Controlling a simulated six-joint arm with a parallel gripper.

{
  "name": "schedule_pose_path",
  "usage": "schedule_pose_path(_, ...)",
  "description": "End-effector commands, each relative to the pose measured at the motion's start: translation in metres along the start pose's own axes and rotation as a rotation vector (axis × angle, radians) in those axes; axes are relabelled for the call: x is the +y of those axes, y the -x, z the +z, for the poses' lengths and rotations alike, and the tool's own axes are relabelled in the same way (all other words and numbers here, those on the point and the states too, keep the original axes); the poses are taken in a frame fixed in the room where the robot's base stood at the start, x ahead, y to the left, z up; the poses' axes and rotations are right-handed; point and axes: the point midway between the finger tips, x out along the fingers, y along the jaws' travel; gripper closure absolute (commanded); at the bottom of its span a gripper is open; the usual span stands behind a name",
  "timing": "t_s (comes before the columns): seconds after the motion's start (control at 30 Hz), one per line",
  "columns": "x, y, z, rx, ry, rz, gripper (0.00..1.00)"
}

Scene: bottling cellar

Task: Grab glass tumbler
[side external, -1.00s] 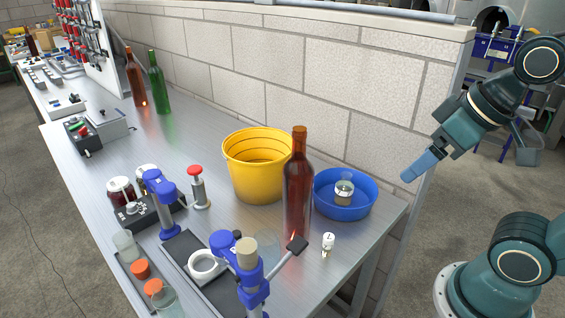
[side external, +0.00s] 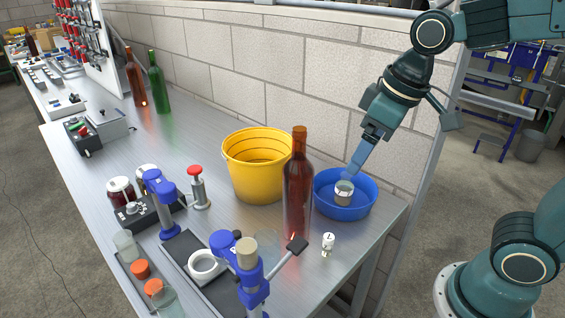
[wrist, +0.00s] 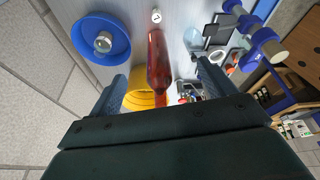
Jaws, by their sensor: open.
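A clear glass tumbler (side external: 266,246) stands on the steel bench, just left of the brown bottle (side external: 298,190) in the side view. It is faint and see-through, partly behind the blue clamp stand. In the wrist view a pale clear shape that looks like the tumbler (wrist: 192,40) lies right of the bottle. My gripper (side external: 357,165) is over the back of the blue bowl (side external: 330,208), pointing down and apart from the tumbler. In the wrist view my gripper (wrist: 162,88) is open, with nothing held; the bottle and yellow bucket show between its fingers.
A small jar (side external: 344,194) sits in the blue bowl. The yellow bucket (side external: 250,185) stands behind the bottle. A small white-topped item (side external: 328,244) stands near the bench edge. The blue clamp stand (side external: 250,280) is in front of the tumbler. A block wall (side external: 300,75) runs along the back.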

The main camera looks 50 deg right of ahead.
Motion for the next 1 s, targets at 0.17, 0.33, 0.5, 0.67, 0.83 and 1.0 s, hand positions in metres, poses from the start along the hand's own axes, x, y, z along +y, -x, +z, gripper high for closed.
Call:
schedule_pose_path(0.17,-0.013,-0.023,-0.029,-0.062,0.071,-0.019,0.17)
schedule_pose_path(0.33,-0.027,-0.048,-0.053,-0.116,0.135,-0.035,0.17)
schedule_pose_path(0.5,-0.043,-0.076,-0.073,-0.167,0.2,-0.049,0.17)
schedule_pose_path(0.67,-0.059,-0.103,-0.087,-0.211,0.255,-0.061,0.17)
schedule_pose_path(0.83,-0.075,-0.132,-0.098,-0.254,0.309,-0.071,0.17)
schedule_pose_path(1.0,-0.089,-0.157,-0.104,-0.288,0.353,-0.079,0.17)
